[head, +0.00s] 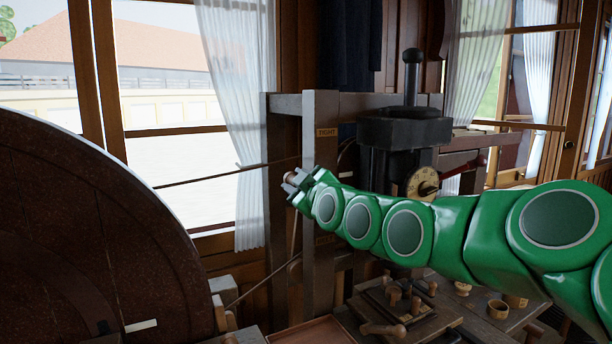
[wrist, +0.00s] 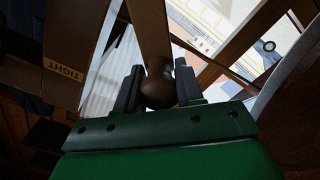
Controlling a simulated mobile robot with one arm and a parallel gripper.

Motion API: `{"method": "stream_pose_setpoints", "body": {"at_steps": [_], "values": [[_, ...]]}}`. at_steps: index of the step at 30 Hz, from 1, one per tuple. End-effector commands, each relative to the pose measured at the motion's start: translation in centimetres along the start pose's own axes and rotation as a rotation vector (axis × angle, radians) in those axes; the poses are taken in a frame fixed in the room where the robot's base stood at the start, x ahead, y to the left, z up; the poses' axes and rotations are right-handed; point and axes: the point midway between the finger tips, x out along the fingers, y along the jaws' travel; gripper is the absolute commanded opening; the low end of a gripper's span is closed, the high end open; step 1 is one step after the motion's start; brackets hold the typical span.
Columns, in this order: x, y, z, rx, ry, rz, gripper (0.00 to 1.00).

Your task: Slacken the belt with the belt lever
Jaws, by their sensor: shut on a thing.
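My gripper (head: 294,184) is in front of the wooden upright of the lathe frame, its fingers closed around a dark round wooden knob. In the wrist view the gripper (wrist: 159,76) has one finger on each side of this knob (wrist: 160,92), the end of the belt lever (wrist: 149,28). In the head view the lever shaft is mostly hidden by my gripper and arm. The thin belt (head: 225,174) runs from the big wheel to the frame.
The big brown wheel (head: 95,230) fills the left. A black machine with a brass dial (head: 423,182) stands behind my green arm. A bench below holds a wooden board with pegs (head: 405,300), a ring (head: 497,309) and a reddish tray (head: 312,333). Curtained windows are behind.

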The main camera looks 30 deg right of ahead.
Motion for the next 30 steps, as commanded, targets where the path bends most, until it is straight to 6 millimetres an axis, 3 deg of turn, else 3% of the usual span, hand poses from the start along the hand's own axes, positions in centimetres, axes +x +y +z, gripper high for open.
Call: {"method": "stream_pose_setpoints", "body": {"at_steps": [20, 21, 25, 30], "values": [[0.0, -1.3, -0.2, -0.065, 0.003, -0.005, 0.0], [0.0, -1.4, -0.2, -0.065, 0.003, -0.006, 0.42], [0.0, -1.3, -0.1, -0.064, 0.003, -0.004, 0.61], [0.0, -1.2, -0.1, -0.063, 0.002, -0.002, 0.63]]}}
